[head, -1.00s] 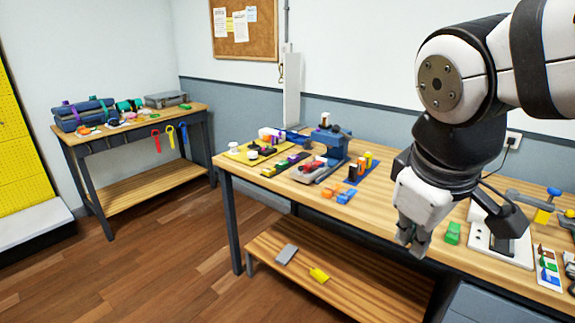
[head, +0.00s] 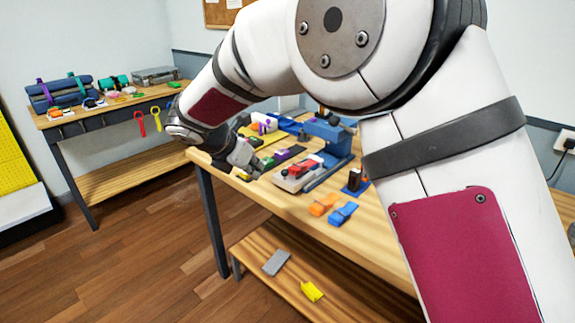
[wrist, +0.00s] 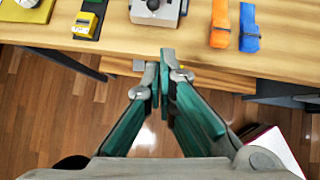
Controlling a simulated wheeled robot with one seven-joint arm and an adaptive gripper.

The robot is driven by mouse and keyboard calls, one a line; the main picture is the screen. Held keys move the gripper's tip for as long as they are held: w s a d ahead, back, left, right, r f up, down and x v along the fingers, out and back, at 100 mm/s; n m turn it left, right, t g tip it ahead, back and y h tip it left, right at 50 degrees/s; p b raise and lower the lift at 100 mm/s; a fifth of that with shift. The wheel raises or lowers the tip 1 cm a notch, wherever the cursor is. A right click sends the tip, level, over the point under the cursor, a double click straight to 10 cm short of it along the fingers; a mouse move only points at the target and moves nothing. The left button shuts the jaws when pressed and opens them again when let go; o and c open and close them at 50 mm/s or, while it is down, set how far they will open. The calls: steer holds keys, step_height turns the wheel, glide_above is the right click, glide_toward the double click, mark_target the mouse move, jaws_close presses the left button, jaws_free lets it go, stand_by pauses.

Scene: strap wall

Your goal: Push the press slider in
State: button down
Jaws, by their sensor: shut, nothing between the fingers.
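The press (head: 332,137) is a blue frame on the table with a grey, red-topped block (head: 293,181) at its front, which looks like the press slider. My gripper (head: 247,160) reaches over the left end of the table in the head view. In the wrist view my gripper (wrist: 161,68) has its fingertips together, empty, in front of the table edge, below the knob and apart from it.
An orange clip (wrist: 219,24) and a blue clip (wrist: 249,28) lie right of the grey block. A yellow piece (wrist: 85,22) on a dark strip lies to its left. The table's front edge (wrist: 200,62) runs across the wrist view. A lower shelf (head: 300,258) holds grey and yellow pieces.

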mark_target(301, 165)
steer(key=shift+n, duration=0.3)
steer(key=x, duration=0.4)
steer(key=w+x, duration=0.1)
steer(key=x, duration=0.3)
steer(key=r+x, duration=0.1)
steer(key=x, duration=0.4)
steer(key=shift+w+a, duration=0.35)
steer(key=shift+w+d+f, duration=0.15)
steer(key=shift+w+d, duration=0.15)
steer(key=shift+w, duration=0.3)
steer(key=shift+w, duration=0.1)
steer(key=w+d+b, duration=0.1)
steer(key=w+d, duration=0.1)
steer(key=w+d+b, duration=0.1)
steer(key=w+d, duration=0.1)
steer(key=w, duration=0.1)
steer(key=w+d+b, duration=0.1)
steer(key=w+d, duration=0.1)
steer(key=w, duration=0.1)
steer(key=shift+w+d+f+b, duration=0.2)
steer(key=shift+d+b, duration=0.1)
steer(key=shift+b, duration=0.1)
steer(key=shift+w+d, duration=0.2)
steer(key=shift+w, duration=0.1)
steer(key=shift+d+r, duration=0.15)
steer(key=shift+r, duration=0.1)
